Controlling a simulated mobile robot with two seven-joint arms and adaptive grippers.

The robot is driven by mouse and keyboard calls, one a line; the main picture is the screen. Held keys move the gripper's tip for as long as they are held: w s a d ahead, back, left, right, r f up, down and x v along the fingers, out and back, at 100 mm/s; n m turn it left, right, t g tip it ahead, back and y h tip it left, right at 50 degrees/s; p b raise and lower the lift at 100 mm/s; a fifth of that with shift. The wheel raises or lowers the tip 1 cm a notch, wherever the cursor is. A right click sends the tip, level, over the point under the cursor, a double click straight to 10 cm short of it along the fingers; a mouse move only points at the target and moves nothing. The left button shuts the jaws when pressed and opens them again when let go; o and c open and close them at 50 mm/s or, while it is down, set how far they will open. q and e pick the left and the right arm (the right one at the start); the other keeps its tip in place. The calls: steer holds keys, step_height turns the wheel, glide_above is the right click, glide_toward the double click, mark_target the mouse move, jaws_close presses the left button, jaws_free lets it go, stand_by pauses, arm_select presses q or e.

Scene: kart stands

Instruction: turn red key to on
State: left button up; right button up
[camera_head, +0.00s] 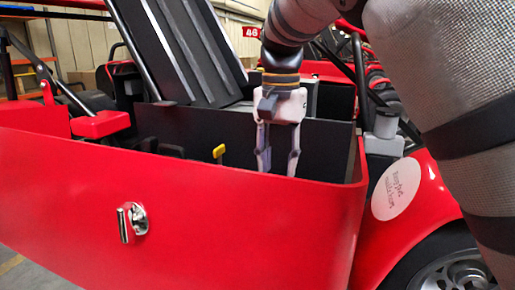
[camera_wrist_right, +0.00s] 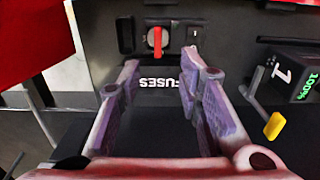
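The red key (camera_wrist_right: 157,40) sits upright on a round switch in the dark panel (camera_wrist_right: 100,35), seen in the right wrist view. The word FUSES is printed below it, upside down. My right gripper (camera_wrist_right: 158,68) is open and empty, its fingers spread to either side of the key's line and pointing toward the panel. The fingertips appear short of the key, not touching it. In the head view my right gripper (camera_head: 278,160) points down into the kart's open dark compartment, and the key is hidden there. My left gripper is out of view.
The kart's red body panel (camera_head: 180,215) with a metal latch (camera_head: 132,222) stands in front of the compartment. A yellow-tipped lever (camera_head: 219,152) is left of my right gripper. In the wrist view a display box (camera_wrist_right: 290,78) is at right, and small black switches flank the key.

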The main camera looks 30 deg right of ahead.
steer(key=f, duration=1.1)
steer(key=shift+s, duration=0.2)
